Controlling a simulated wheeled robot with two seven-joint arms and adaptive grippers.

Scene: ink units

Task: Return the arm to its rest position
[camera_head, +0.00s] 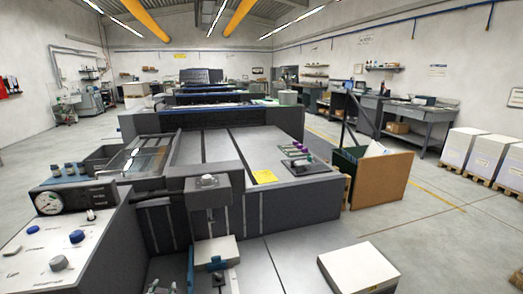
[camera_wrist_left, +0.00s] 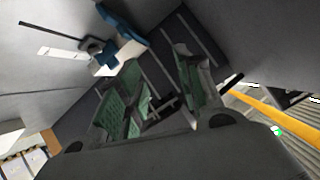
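My left gripper (camera_wrist_left: 158,78) shows in the left wrist view, with its two green-padded fingers spread apart. Nothing shows between the fingers. Behind them is a dark grey machine surface (camera_wrist_left: 75,125) with blue and white parts (camera_wrist_left: 125,22) near the top. Neither gripper can be made out in the head view, and my right gripper shows in no view.
A long dark grey printing machine (camera_head: 205,148) fills the middle of the head view. A control panel with a round gauge (camera_head: 47,203) is at left. A brown board bin (camera_head: 380,180) and white stacks on pallets (camera_head: 490,153) stand right, with clear floor between.

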